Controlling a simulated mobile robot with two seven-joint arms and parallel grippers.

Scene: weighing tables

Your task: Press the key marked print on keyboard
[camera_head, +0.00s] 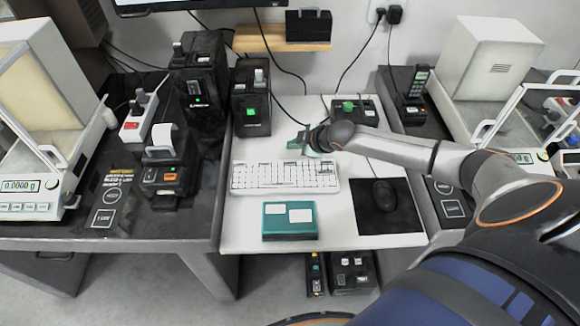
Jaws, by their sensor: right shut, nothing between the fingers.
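The white keyboard (285,188) lies on the white middle table, its long side facing me. Its key labels are too small to read, so I cannot tell which key is marked print. My right gripper (311,152) is at the far edge of the keyboard, right of its middle. Its fingers are shut and empty. I cannot tell whether the fingertips touch the keyboard. My left gripper is not in view.
A teal box (290,232) lies in front of the keyboard. A black mouse (384,194) sits on a black mat (405,222) to the right. A black device with a green button (251,112) stands behind. Balances stand at both sides.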

